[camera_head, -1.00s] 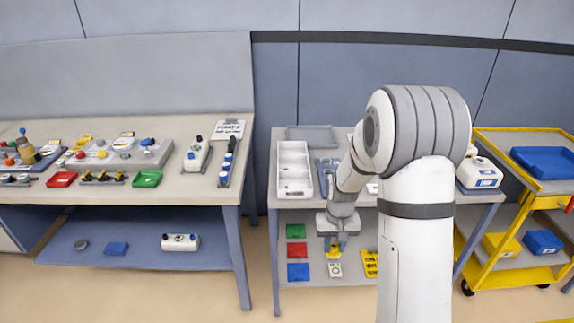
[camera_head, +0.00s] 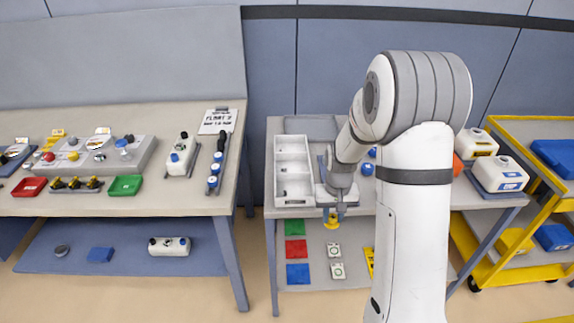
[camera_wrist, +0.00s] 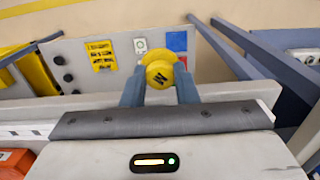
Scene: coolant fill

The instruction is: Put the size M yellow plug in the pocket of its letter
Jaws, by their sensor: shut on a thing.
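The yellow plug shows in the wrist view (camera_wrist: 159,73), with a dark letter on its round face that reads as M or an upside-down W. My gripper (camera_wrist: 160,88) is shut on it, one finger on each side. In the head view the yellow plug (camera_head: 330,223) hangs below my gripper (camera_head: 335,212), in front of the middle table's front edge and above the lower shelf. I cannot make out a lettered pocket; my arm hides part of the tabletop.
A white tray with compartments (camera_head: 293,199) stands on the middle table (camera_head: 268,160). Green (camera_head: 295,227), red (camera_head: 296,250) and blue (camera_head: 298,274) squares and white cards (camera_head: 337,271) lie on the lower shelf. White jugs (camera_head: 499,173) and a yellow cart (camera_head: 545,187) are at right.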

